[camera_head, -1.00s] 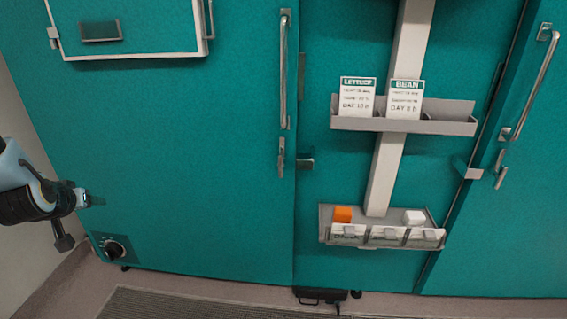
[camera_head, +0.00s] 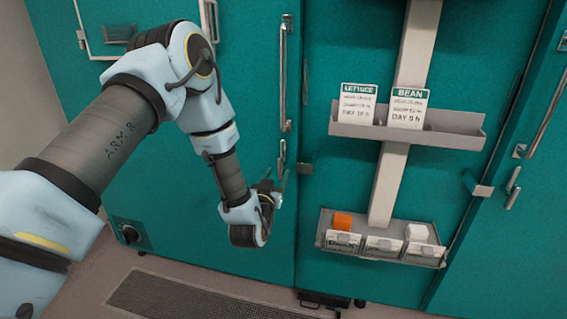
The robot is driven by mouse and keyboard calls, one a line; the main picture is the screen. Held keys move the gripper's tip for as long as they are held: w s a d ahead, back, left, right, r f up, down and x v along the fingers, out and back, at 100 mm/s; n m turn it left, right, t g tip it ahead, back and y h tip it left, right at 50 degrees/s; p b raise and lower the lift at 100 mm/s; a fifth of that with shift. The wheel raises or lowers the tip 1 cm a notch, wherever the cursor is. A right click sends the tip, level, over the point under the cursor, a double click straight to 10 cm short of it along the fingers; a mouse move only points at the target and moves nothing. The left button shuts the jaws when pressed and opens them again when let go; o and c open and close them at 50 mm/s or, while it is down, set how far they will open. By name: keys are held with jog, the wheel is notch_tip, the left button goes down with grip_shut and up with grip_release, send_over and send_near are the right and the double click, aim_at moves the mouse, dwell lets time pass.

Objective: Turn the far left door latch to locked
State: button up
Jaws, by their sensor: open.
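The left door (camera_head: 150,180) is a large teal panel. Its latch (camera_head: 282,155) is a short grey metal lever at the door's right edge, below the long vertical handle. The lever points about straight up and down. My gripper (camera_head: 273,190) is open, just below and slightly left of the latch. Its fingers are small and partly hidden by the wrist, and I cannot tell whether they touch the lever's lower end.
The long door handle (camera_head: 283,80) rises above the latch. To the right, a grey shelf (camera_head: 450,138) holds two cards, and a lower rack (camera_head: 325,222) holds an orange block and a white block. The right door (camera_head: 500,250) has its own latch (camera_head: 513,188). A floor grate (camera_head: 190,300) lies below.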

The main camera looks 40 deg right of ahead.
aim_at(280, 167)
jog(key=p+x, duration=0.1)
jog(key=x, duration=0.4)
jog(key=shift+w+d, duration=0.25)
jog(key=shift+w, duration=0.1)
grip_shut()
dwell(1.2)
